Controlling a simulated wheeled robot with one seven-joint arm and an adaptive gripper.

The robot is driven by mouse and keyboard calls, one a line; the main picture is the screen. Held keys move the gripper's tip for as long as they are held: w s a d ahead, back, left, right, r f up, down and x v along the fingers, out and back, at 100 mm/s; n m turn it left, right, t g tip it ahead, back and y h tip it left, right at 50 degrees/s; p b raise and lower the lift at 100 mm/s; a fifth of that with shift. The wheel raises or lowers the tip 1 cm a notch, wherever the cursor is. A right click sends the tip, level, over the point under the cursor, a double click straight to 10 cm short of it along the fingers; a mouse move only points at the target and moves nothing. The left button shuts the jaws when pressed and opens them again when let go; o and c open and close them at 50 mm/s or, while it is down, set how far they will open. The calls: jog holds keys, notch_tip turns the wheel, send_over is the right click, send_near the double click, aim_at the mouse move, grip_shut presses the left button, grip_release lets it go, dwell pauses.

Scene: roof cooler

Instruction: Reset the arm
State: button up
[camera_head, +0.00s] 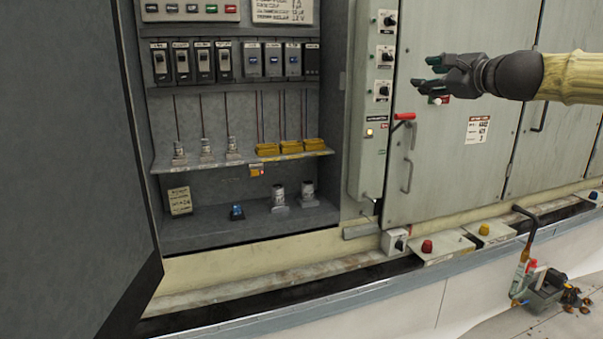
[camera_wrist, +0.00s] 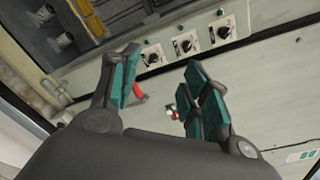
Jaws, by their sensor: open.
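My gripper (camera_head: 437,72) is in the upper right of the head view, in front of a grey cabinet door (camera_head: 470,145). My arm, in a yellowish sleeve, reaches in from the right edge. The gripper's fingers have green pads and point left, toward a narrow panel with rotary switches (camera_head: 384,54). In the wrist view the two fingers (camera_wrist: 160,95) stand wide apart with nothing between them. The rotary switches (camera_wrist: 187,43) show beyond the fingertips, apart from them. A red-handled lever (camera_head: 404,117) is below and left of the gripper.
An open cabinet (camera_head: 240,100) at left holds breakers, yellow blocks and cylinders on a shelf. Its dark door (camera_head: 70,170) stands open at far left. Boxes with a red knob (camera_head: 427,246) and a yellow knob (camera_head: 484,230) line the ledge. A cart-like device (camera_head: 545,285) is at lower right.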

jog(key=w+a+f+n+g, duration=0.1)
jog(key=a+f, duration=0.1)
jog(key=f, duration=0.6)
jog(key=w+a+f+n+g, duration=0.1)
jog(key=a+f, duration=0.2)
jog(key=f, duration=0.6)
jog(key=s+a+f+n+g+h, duration=0.1)
jog(key=s+a+f+n+g, duration=0.2)
jog(key=f, duration=1.1)
jog(key=s+f+n+g+h, duration=0.15)
jog(key=s+f, duration=0.25)
jog(key=f, duration=0.9)
jog(key=s+a+f+n+g+h, duration=0.1)
jog(key=s+a+f+n+g, duration=0.2)
jog(key=f, duration=1.1)
jog(key=s+d+f+n+g+h, duration=0.1)
jog(key=s+f+n+g, duration=0.35)
jog(key=s+f, duration=1.6)
jog(key=s+d+f+n+g, duration=0.1)
jog(key=s+f+n, duration=0.2)
jog(key=s, duration=1)
jog(key=s+d+f+n+g+h, duration=0.1)
jog(key=s+f+n, duration=0.3)
jog(key=s, duration=0.8)
jog(key=shift+s+d+f+n, duration=0.3)
jog(key=shift+s+f, duration=0.1)
jog(key=shift+f, duration=0.35)
